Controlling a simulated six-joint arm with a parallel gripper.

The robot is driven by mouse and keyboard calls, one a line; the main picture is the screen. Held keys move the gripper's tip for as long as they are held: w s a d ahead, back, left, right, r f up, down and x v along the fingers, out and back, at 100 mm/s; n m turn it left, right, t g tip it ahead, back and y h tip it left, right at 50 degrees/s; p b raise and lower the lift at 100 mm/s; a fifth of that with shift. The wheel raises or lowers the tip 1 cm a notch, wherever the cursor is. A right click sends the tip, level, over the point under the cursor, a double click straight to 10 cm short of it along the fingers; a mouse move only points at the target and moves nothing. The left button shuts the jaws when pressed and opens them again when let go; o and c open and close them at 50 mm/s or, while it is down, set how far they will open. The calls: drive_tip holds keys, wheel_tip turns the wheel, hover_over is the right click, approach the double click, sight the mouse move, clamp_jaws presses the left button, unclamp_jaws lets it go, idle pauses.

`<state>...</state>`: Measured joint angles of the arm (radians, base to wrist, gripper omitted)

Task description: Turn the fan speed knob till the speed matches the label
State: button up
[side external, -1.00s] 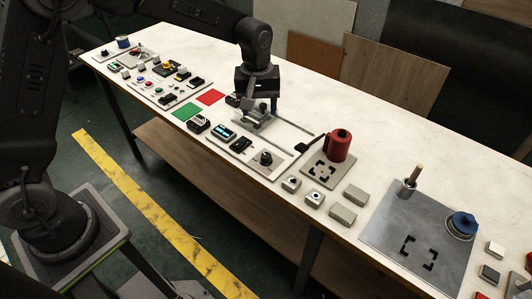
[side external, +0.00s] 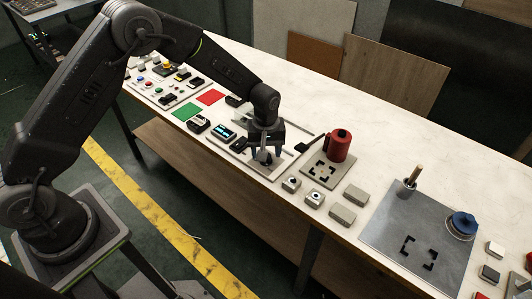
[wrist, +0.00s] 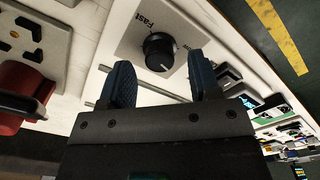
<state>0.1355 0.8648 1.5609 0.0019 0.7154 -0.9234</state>
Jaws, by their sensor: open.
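The black round fan speed knob (wrist: 158,50) stands on a light plate in the wrist view, with the word "Fast" (wrist: 143,20) printed near it. A small pale mark shows on the knob's lower edge. In the side view the knob (side external: 264,157) is dark and partly hidden below my gripper (side external: 265,146). My gripper, also in the wrist view (wrist: 160,62), is open and points down over the plate. Its two blue-grey fingers lie either side of the knob in the picture, with visible gaps; I see no contact. A lit cyan display (side external: 222,132) sits left of the knob, its reading too small to read.
A red canister (side external: 338,147) stands on a marked plate right of my gripper. Several small grey blocks (side external: 342,214) lie along the front edge. Green (side external: 187,112) and red (side external: 210,97) patches lie to the left. The back of the table is mostly clear.

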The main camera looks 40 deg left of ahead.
drive_tip(key=shift+f, duration=0.75)
drive_tip(key=shift+c, duration=0.3)
drive_tip(key=c, duration=0.9)
drive_tip(key=shift+o, duration=0.2)
drive_tip(key=shift+m, duration=0.3)
drive_tip(key=m, duration=1)
drive_tip(key=shift+m, duration=1.9)
